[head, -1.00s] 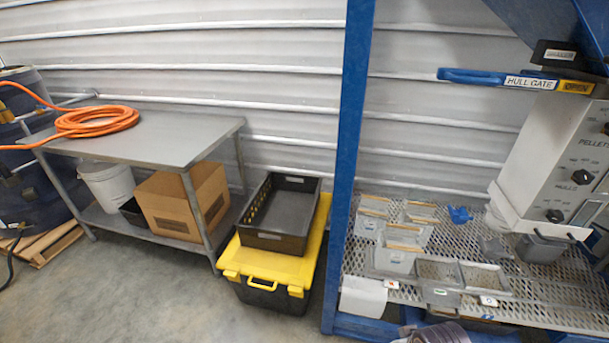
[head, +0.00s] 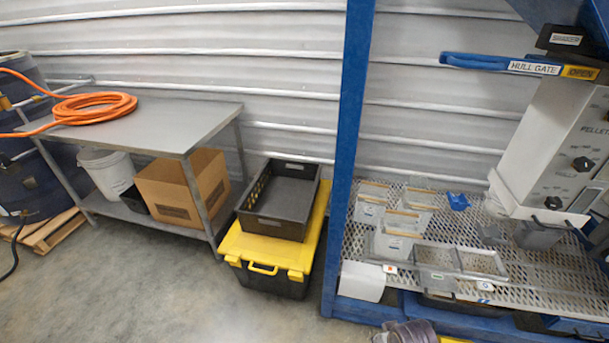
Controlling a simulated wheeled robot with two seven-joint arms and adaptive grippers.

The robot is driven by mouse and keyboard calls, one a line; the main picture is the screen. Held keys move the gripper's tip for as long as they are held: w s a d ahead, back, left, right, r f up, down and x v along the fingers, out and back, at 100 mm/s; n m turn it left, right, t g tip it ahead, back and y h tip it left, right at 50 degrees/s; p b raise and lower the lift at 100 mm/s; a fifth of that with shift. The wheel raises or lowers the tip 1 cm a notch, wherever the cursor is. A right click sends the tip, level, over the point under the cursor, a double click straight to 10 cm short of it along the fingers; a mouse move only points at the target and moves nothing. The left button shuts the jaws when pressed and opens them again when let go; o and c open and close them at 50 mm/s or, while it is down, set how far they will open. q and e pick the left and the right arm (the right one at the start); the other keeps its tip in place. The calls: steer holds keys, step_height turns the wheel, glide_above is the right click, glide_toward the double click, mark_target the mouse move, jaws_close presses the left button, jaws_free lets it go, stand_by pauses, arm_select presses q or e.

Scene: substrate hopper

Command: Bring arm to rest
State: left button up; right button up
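A dark grey cup (head: 540,235) stands below the white control box (head: 550,150). The blue lever (head: 473,61) labelled HULL GATE points left, beside a yellow OPEN label.
A black crate (head: 280,215) sits on a yellow-lidded tote (head: 265,258) left of the post. A steel table (head: 165,127) carries an orange hose (head: 95,107). A cardboard box (head: 183,190) and white bucket (head: 107,172) are beneath. Concrete floor (head: 130,290) is open in front.

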steer(key=s+d+f+g, duration=0.1)
steer(key=s+d+f, duration=0.15)
steer(key=f, duration=1.05)
steer(key=s+d+f, duration=0.1)
steer(key=s+f, duration=0.3)
steer(key=f, duration=0.9)
arm_select(q)
steer(key=shift+s+a+f+p, duration=0.1)
steer(key=shift+s+a+p, duration=0.2)
steer(key=shift+s, duration=0.65)
steer(key=shift+s+a+f+p, duration=0.15)
steer(key=shift+s+a, duration=0.2)
steer(key=shift+s, duration=0.55)
arm_select(e)
steer(key=s+d+f, duration=0.3)
steer(key=s+f, duration=0.3)
steer(key=s, duration=0.3)
steer(key=s+d+f+h, duration=0.1)
steer(key=s+d+f, duration=0.2)
steer(key=s+f, duration=0.4)
steer(key=shift+s+d+f+n+g, duration=0.3)
steer(key=shift+s+d+g, duration=0.1)
steer(key=shift+s, duration=0.6)
arm_select(q)
steer(key=shift+w, duration=0.15)
arm_select(e)
steer(key=shift+s, duration=0.1)
